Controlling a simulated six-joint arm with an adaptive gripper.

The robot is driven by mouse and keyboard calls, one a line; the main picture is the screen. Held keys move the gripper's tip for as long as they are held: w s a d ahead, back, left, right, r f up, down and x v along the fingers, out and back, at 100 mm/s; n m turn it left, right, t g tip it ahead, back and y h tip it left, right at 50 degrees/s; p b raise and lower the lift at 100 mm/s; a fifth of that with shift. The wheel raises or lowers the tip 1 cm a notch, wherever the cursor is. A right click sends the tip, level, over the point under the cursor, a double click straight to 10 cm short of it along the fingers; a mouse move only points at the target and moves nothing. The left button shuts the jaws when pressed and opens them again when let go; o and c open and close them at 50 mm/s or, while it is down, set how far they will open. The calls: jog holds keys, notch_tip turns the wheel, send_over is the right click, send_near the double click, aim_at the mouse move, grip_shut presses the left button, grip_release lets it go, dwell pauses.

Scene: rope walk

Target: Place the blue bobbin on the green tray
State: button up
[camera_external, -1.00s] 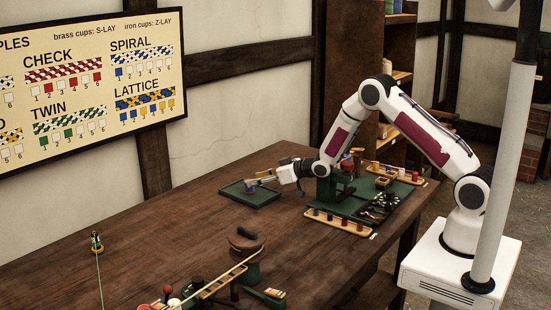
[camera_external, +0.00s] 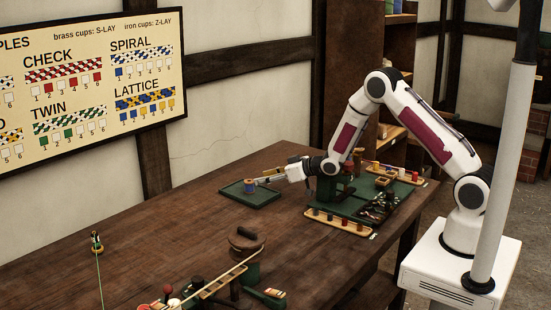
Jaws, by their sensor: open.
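The blue bobbin (camera_external: 249,187) stands upright on the green tray (camera_external: 262,199), toward the tray's back left. It shows blue thread with pale wooden ends. My gripper (camera_external: 262,181) is just right of the bobbin, at about its height, pointing left over the tray. Its jaws are open and appear clear of the bobbin, though the gap is very small in this view.
A round wooden piece on a green stand (camera_external: 246,240) is nearer. The table's left middle (camera_external: 150,220) is clear.

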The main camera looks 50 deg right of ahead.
jog(key=shift+r, duration=0.4)
jog(key=s+d+r+m+g+h, duration=0.1)
jog(key=s+d+r+g+h, duration=0.1)
jog(key=s+r, duration=0.75)
jog(key=s+d+r+m+g+h, duration=0.1)
jog(key=s+d+r+h, duration=0.1)
jog(key=s+r, duration=0.7)
jog(key=s+a+r+g, duration=0.1)
jog(key=s+g, duration=0.1)
jog(key=s, duration=1.4)
jog(key=s+a+r+g+y, duration=0.1)
jog(key=s+a+r+g, duration=0.1)
jog(key=s, duration=1.5)
jog(key=shift+a+m, duration=0.3)
jog(key=shift+r, duration=0.1)
